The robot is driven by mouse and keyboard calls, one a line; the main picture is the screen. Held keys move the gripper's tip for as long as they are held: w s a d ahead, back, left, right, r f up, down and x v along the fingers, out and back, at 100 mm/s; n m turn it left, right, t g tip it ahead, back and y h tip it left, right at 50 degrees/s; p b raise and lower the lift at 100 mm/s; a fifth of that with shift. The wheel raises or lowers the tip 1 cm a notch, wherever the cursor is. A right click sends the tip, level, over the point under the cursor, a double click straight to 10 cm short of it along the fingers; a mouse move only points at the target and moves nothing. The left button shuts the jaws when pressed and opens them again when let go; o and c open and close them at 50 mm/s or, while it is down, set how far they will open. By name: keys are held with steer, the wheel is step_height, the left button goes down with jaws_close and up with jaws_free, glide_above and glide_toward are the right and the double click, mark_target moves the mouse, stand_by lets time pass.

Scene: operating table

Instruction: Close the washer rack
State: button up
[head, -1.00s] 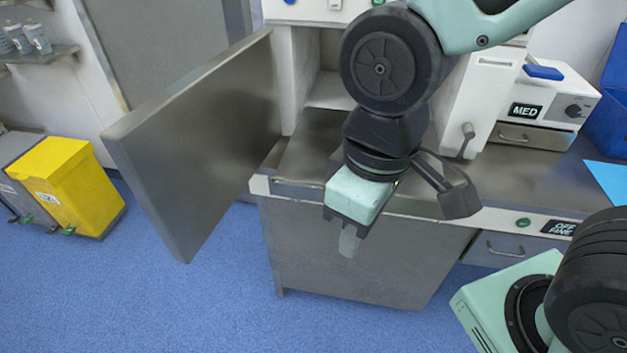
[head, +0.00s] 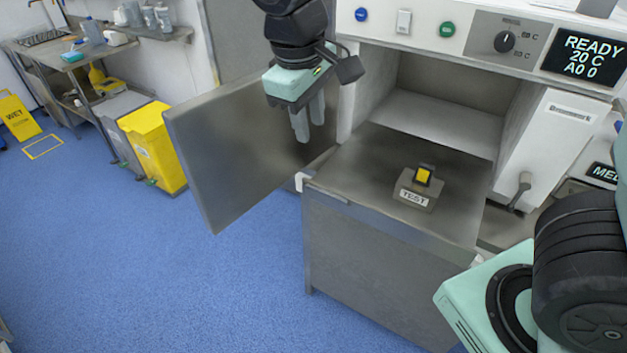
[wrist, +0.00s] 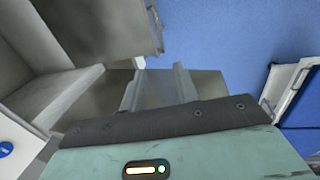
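The washer (head: 372,90) is a white cabinet with an open chamber. A grey steel surface (head: 375,160), possibly the rack, extends forward from the chamber mouth. A small block labelled TEST (head: 414,198) with a yellow and black top stands on it. The washer's grey metal door (head: 235,165) hangs open on the left. My gripper (head: 309,122) points down, its two fingers apart and empty, in front of the door's inner side near the hinge end. In the wrist view the gripper's fingers (wrist: 158,85) show a gap between them. I cannot tell whether a finger touches the door.
A control panel (head: 480,40) with a knob and READY display is above the chamber. A white unit with a lever (head: 521,190) stands right of the chamber. Yellow (head: 155,148) and grey bins stand left. Blue floor (head: 230,285) in front is clear.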

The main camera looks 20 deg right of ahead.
mark_target(319, 189)
steer(key=f+p, duration=0.1)
steer(key=f, duration=0.4)
steer(key=w+d+f, duration=0.1)
steer(key=f, duration=0.4)
steer(key=d+f+p, duration=0.1)
steer(key=f, duration=0.5)
steer(key=shift+w+d+f+p, duration=0.1)
steer(key=shift+w+d+p, duration=0.15)
steer(key=shift+w+p, duration=0.1)
jaws_close()
